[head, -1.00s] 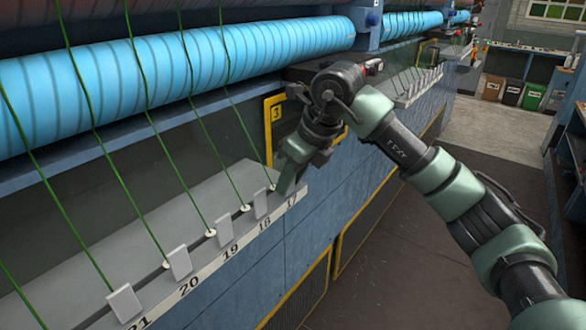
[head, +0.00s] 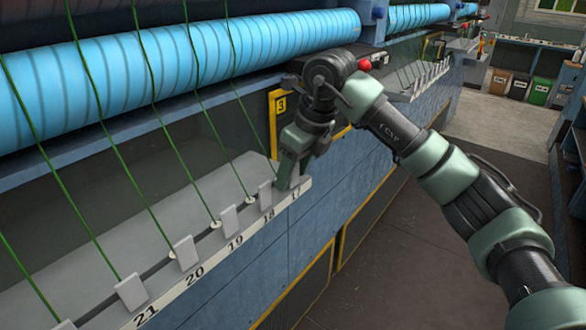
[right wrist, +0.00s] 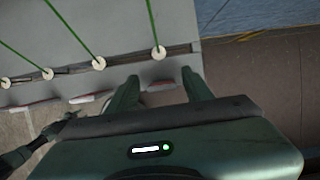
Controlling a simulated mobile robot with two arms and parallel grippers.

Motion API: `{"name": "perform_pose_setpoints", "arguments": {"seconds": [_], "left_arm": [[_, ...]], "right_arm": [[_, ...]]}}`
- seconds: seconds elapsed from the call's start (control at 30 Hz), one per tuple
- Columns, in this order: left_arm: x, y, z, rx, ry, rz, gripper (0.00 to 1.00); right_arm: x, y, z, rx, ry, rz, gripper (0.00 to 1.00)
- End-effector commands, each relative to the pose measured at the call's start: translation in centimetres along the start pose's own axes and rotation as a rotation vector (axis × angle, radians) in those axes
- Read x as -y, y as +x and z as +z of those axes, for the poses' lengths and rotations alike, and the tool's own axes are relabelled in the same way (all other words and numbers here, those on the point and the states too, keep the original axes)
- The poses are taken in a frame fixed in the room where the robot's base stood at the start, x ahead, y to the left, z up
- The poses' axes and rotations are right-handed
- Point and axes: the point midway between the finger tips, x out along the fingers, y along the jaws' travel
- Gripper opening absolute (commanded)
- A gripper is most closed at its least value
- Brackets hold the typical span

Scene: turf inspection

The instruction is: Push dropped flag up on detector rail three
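The rail (head: 225,262) runs along the machine front, with black numbers 17 to 21 on its white edge. Flat grey flags stand on it, such as flag 18 (head: 265,196), flag 19 (head: 229,220), flag 20 (head: 186,253) and flag 21 (head: 131,292). My right gripper (head: 290,182) points down at the rail's end by number 17 and hides that flag. In the right wrist view its two fingers (right wrist: 162,92) are apart, with a pale, red-edged piece (right wrist: 160,86) between them, below the last green strand's eyelet (right wrist: 158,53). Contact cannot be told. My left gripper is not in view.
Green strands (head: 155,120) slope down to the rail eyelets from the blue roller (head: 160,68) above. A yellow-framed sign 3 (head: 281,105) stands just behind my right gripper. Another flag rail (head: 420,82) lies farther back. The floor (head: 410,250) to the right is open.

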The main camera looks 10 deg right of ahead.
Motion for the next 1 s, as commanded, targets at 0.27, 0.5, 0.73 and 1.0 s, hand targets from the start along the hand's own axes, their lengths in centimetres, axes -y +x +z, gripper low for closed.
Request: {"name": "perform_pose_setpoints", "arguments": {"seconds": [0.27, 0.5, 0.73, 1.0], "left_arm": [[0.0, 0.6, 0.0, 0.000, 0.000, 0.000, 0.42], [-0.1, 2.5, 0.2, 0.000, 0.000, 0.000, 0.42], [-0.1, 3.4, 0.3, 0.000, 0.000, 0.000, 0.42], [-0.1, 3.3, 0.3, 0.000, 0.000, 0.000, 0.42]], "right_arm": [[0.0, -0.7, 0.0, 0.003, 0.001, -0.001, 0.51], [-0.1, -4.7, 0.1, 0.006, 0.001, -0.004, 0.51], [-0.2, -7.5, 0.1, 0.002, 0.000, -0.002, 0.51], [-0.3, -8.1, 0.1, 0.001, -0.001, -0.002, 0.51]]}}
